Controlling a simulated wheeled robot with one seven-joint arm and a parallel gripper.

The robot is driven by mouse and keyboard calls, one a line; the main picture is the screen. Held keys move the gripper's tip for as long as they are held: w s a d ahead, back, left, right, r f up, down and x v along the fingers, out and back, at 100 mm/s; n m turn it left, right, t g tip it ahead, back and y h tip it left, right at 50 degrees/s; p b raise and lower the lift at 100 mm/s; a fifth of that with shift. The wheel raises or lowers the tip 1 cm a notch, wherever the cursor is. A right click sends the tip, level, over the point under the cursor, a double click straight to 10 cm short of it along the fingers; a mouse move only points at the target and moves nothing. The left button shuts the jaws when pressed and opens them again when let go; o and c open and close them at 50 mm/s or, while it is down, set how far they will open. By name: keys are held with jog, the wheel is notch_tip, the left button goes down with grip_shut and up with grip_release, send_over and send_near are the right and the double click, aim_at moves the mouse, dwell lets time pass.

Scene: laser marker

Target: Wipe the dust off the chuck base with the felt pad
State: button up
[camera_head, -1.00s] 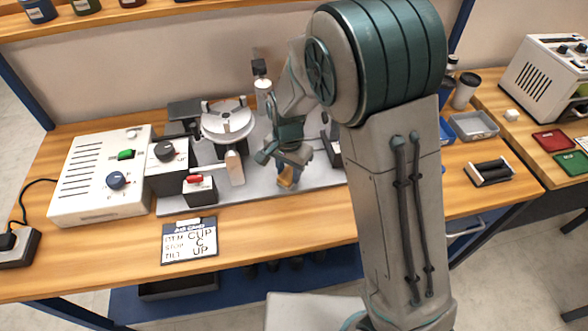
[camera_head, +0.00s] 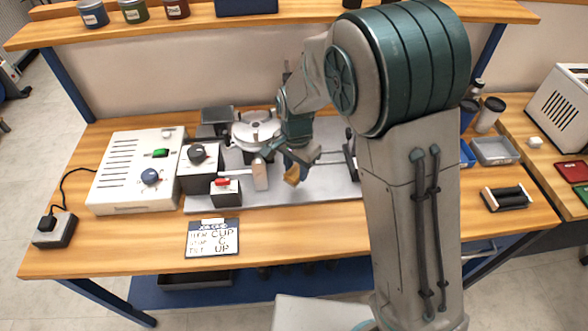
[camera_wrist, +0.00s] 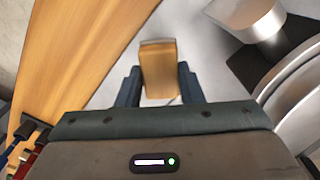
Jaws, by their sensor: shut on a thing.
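My gripper (camera_head: 287,163) is shut on the felt pad (camera_head: 292,175), an orange-tan block. The wrist view shows the felt pad (camera_wrist: 158,70) between the two dark fingers of my gripper (camera_wrist: 160,86), above the pale metal plate. The chuck base appears to be the round silver part (camera_head: 256,130) left of my gripper in the head view. Part of a round metal body (camera_wrist: 300,95) shows at the right of the wrist view. I cannot make out any dust, nor whether the pad touches anything.
A white control box (camera_head: 135,170) with a green switch and blue knob stands at the left. A grey tray (camera_head: 495,151) and a black roller (camera_head: 507,197) are at the right.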

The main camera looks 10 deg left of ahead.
jog(key=shift+r+p, duration=0.55)
jog(key=shift+r, duration=0.55)
jog(key=shift+w+d, duration=0.1)
